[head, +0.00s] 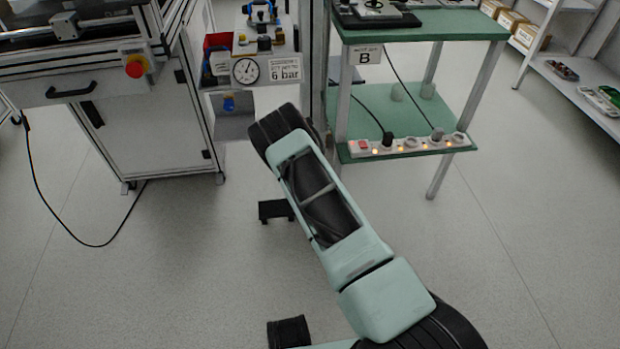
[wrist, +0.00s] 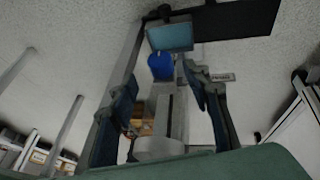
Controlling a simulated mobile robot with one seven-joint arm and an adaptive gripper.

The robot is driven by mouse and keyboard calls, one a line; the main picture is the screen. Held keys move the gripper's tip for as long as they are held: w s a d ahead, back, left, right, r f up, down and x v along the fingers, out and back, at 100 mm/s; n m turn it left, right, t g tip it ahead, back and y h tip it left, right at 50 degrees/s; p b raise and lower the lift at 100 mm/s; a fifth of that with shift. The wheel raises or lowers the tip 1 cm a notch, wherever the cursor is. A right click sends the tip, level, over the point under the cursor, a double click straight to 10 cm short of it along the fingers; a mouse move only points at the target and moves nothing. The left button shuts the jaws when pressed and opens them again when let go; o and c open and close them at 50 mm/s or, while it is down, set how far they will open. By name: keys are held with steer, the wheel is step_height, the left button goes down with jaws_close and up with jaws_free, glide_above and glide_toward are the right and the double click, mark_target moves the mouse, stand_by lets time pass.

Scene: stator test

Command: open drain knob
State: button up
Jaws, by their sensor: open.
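In the head view, a small blue knob (head: 229,103) hangs below the pressure gauge (head: 246,71) on the air unit marked 6 bar. I take it for the drain knob. My arm reaches up toward this unit, and its dark far end is just below and right of the knob. My gripper is hidden in the head view. In the wrist view my gripper (wrist: 160,78) is open, with its two dark fingers spread apart. A blue round piece (wrist: 161,67) shows between and beyond the fingertips, apart from them. I cannot tell its distance.
A grey machine cabinet (head: 160,140) with a red emergency button (head: 135,66) stands at left. At right is a green table (head: 425,28) with a power strip (head: 408,145) on its lower shelf. Shelving is at far right. Open floor lies in front.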

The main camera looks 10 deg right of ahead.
steer(key=v, duration=0.6)
steer(key=shift+s+d, duration=0.1)
stand_by(0.4)
